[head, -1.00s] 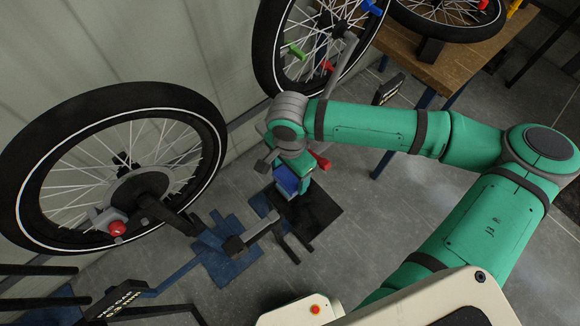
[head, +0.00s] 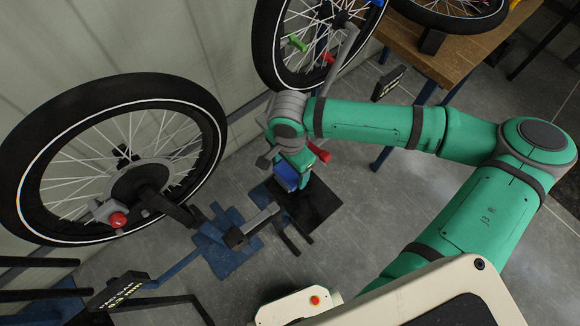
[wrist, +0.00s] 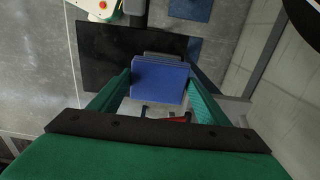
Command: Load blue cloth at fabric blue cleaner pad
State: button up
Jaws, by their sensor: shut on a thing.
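The blue cloth shows as a flat blue block (wrist: 160,82) between the two green fingers of my gripper (wrist: 160,90) in the wrist view. My gripper is shut on it. The blue cloth also shows under my wrist in the head view (head: 286,175). A dark flat panel (wrist: 105,52) lies beyond and below the cloth in the wrist view; it is the black square (head: 316,206) below my gripper in the head view. I cannot tell which surface is the cleaner pad, nor whether the cloth touches anything beneath it.
A spoked wheel (head: 208,172) on a stand is at the left, and another (head: 266,45) stands behind my gripper. A wooden bench (head: 460,52) is at the upper right. Blue floor-level frame parts (head: 222,258) lie left of the black square. Grey floor (head: 350,270) is open at the right.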

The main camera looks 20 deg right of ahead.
jog(key=shift+f, duration=0.65)
dwell(1.5)
jog(key=shift+r, duration=3.55)
